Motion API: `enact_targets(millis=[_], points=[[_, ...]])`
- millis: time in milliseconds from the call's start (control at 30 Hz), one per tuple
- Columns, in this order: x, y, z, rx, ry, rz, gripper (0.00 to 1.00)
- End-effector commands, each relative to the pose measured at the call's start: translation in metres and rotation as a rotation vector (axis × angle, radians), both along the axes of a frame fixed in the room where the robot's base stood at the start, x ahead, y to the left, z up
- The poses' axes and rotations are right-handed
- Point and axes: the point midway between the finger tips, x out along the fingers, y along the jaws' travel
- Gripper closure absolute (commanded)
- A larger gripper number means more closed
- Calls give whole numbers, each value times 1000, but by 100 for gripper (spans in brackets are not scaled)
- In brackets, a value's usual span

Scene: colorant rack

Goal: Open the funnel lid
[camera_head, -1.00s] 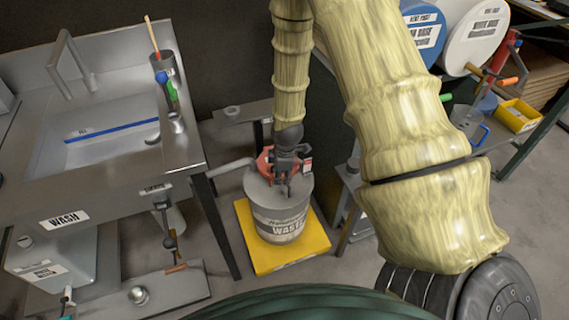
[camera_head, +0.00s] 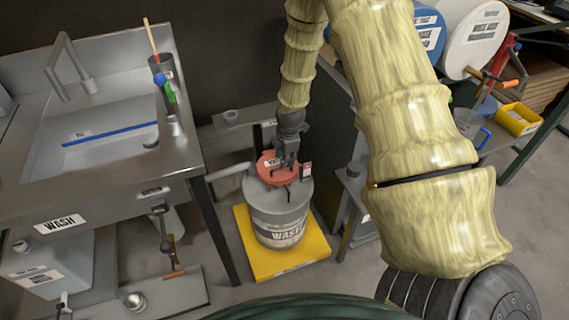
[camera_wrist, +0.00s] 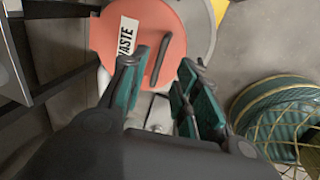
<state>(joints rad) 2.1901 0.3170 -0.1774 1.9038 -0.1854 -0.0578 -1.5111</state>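The funnel lid (camera_head: 269,175) is a round red-orange disc with a white WASTE label, on top of the grey waste drum (camera_head: 280,227). The lid fills the upper middle of the wrist view (camera_wrist: 176,24), and a thin dark bar handle (camera_wrist: 161,60) stands on it. My gripper (camera_head: 284,167) is over the lid, pointing down. In the wrist view my gripper (camera_wrist: 170,75) has its two teal-padded fingers apart. The funnel under the lid is hidden.
The drum stands on a yellow platform (camera_head: 258,258). A steel wash sink (camera_head: 100,145) is to the left, with a pipe (camera_head: 229,172) reaching toward the drum. A small grey stand (camera_head: 352,185) is close on the right. A small tag (camera_head: 306,171) sits near the lid.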

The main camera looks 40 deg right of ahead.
Motion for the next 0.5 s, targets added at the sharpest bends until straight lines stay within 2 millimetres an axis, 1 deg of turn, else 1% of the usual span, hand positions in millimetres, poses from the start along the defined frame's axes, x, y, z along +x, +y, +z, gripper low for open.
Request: enact_targets(millis=[33,200,300,500], points=[[1,0,-7,0,1,0,69],[5,-1,-26,0,1,-1,69],[6,-1,-34,0,1,-1,69],[8,-2,-43,0,0,-1,69]])
